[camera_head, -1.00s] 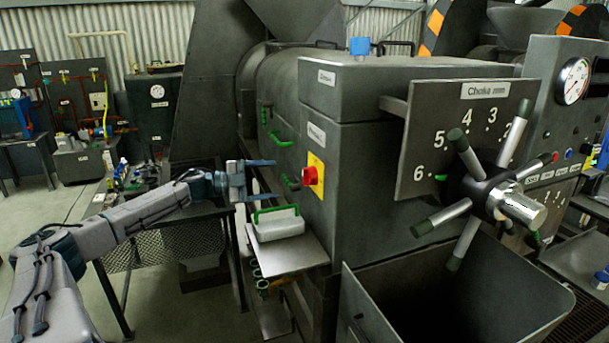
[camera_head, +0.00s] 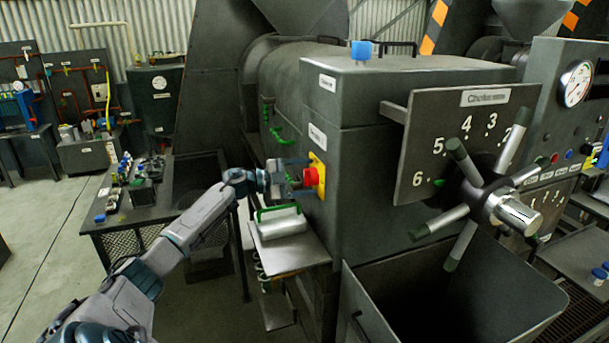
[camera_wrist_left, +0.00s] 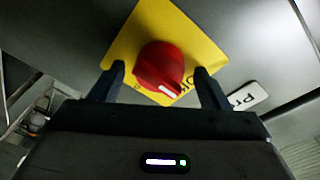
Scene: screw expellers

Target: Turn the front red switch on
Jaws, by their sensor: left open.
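The red switch (camera_head: 311,176) sits on a yellow plate (camera_head: 319,164) on the front of the grey machine housing. In the left wrist view the red knob (camera_wrist_left: 161,68) has a white mark on its lower right side, and its yellow plate (camera_wrist_left: 190,28) looks tilted. My left gripper (camera_head: 303,176) is open, with its fingers pointing at the switch. In the left wrist view the two fingertips (camera_wrist_left: 158,76) stand on either side of the knob, with gaps visible. Contact with the knob does not show. My right gripper is not in view.
A metal box with a green handle (camera_head: 280,220) sits on a shelf just below my left gripper. A spoked handwheel (camera_head: 488,199) and numbered choke plate (camera_head: 447,140) stand to the right. An open grey hopper (camera_head: 385,310) lies below them.

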